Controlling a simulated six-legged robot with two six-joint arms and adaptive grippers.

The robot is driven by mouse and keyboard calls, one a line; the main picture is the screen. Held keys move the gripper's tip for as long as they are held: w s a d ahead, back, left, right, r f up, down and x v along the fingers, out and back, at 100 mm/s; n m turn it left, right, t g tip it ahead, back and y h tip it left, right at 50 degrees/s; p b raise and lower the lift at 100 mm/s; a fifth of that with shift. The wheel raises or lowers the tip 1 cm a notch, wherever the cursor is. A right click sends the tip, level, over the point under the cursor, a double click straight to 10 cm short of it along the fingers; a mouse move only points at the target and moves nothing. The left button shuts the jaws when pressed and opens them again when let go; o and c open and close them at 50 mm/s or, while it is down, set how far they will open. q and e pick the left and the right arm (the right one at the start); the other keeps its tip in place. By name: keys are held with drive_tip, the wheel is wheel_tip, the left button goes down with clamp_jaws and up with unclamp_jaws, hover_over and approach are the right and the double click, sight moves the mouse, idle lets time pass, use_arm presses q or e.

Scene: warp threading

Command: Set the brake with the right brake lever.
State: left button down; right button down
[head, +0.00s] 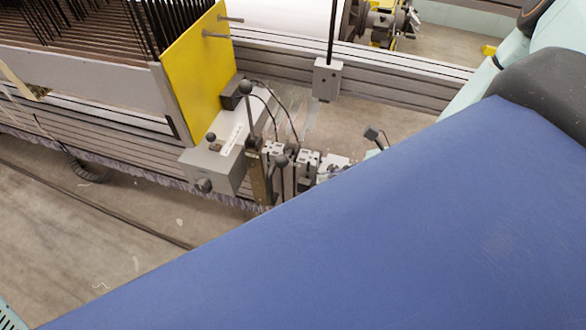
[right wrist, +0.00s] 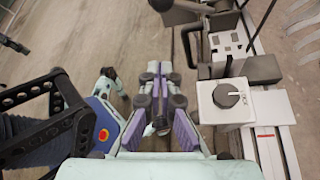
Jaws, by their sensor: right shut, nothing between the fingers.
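In the head view a lever with a black ball knob (head: 246,88) rises beside the grey control box (head: 212,165). A second dark knob (head: 281,160) sits lower, close to a slotted upright plate (head: 257,178). I cannot tell for sure which one is the right brake lever. In the right wrist view my right gripper (right wrist: 156,72) has its purple and pale green fingers together, with nothing between them. The left gripper is not in view.
A yellow side plate (head: 195,75) and a rack of dark rods stand behind the control box. A grey rail (head: 400,75) runs across the back. My blue body covers the lower right of the head view.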

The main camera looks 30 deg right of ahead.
sight(287, 155)
drive_tip(key=shift+f, duration=0.15)
drive_tip(key=b+x, duration=0.6)
drive_tip(key=x, duration=0.4)
drive_tip(key=r, duration=0.2)
drive_tip(key=w+r+p, duration=0.1)
drive_tip(key=shift+w+d+r, duration=0.2)
drive_tip(key=shift+d+r, duration=0.05)
drive_tip(key=shift+r, duration=0.15)
